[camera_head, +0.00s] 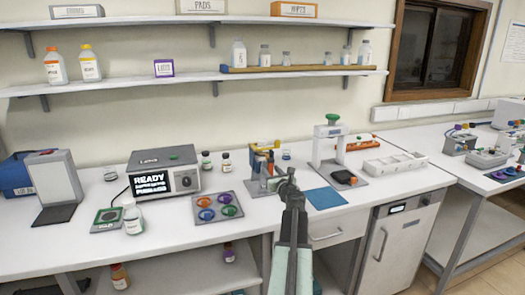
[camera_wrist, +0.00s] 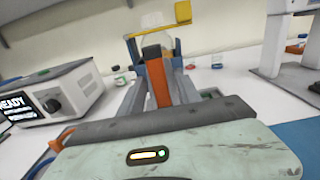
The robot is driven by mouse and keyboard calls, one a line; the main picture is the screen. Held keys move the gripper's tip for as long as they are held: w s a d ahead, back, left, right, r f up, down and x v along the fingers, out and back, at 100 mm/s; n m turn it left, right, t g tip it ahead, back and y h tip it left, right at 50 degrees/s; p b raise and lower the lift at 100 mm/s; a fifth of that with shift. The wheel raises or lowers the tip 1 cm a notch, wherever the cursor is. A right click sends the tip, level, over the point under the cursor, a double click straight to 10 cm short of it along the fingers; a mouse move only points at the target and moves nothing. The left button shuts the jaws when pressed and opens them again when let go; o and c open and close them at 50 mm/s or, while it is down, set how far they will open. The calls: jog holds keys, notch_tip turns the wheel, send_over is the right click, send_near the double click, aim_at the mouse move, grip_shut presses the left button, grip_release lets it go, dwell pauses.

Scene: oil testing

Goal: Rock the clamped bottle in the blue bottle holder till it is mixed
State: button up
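The blue bottle holder (camera_head: 256,165) stands on the white bench in front of me. In the wrist view its blue uprights (camera_wrist: 177,47) flank a clear bottle (camera_wrist: 157,43), with a yellow clamp piece (camera_wrist: 183,12) at the top right. An orange strip (camera_wrist: 158,85) runs down the front below a dark block. My gripper (camera_head: 284,182) is at the holder's front right in the head view, close to it. Grey bars lie on both sides of the orange strip; I cannot tell whether the fingers grip it. Most of the bottle's lower part is hidden.
A grey instrument (camera_head: 163,172) reading READY stands left of the holder, with a tray of coloured cups (camera_head: 217,208) before it. A white press-like stand (camera_head: 329,150) and a blue mat (camera_head: 325,198) are to the right. Shelves with bottles hang above.

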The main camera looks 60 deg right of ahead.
jog(key=v, duration=0.7)
jog(key=shift+w, duration=0.1)
